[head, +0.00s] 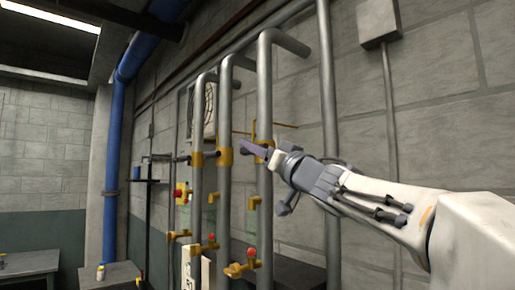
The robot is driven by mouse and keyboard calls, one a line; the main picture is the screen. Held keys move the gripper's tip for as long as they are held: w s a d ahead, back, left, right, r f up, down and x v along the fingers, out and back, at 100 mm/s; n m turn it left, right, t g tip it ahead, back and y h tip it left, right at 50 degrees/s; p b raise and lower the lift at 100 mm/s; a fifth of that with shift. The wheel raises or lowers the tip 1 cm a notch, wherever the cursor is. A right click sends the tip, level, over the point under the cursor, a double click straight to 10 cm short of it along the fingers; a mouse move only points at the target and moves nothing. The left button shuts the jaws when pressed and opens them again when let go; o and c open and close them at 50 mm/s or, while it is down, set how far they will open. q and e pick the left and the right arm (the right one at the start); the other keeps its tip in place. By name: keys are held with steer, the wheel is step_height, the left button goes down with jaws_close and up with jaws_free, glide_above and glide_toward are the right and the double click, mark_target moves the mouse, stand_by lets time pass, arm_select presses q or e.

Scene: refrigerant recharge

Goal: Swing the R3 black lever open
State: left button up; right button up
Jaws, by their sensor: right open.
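Three grey upright pipes carry brass valve collars at about the same height. The nearest collar (263,143) is on the right pipe and is partly covered by my right gripper (256,150). My right gripper reaches in from the right, open, with its fingertips at this collar. A dark lever end (244,152) shows just left of the fingertips; I cannot tell whether they touch it. Another dark lever end (211,155) sits by the middle pipe's collar (225,157). No R3 label is readable. My left gripper is out of view.
Lower brass valves with red knobs, such as one on the right pipe (250,254), stick out below. Another grey pipe (328,120) stands behind my right gripper. A blue pipe (112,150) and a grey table (30,262) are at left.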

jaws_close()
stand_by(1.3)
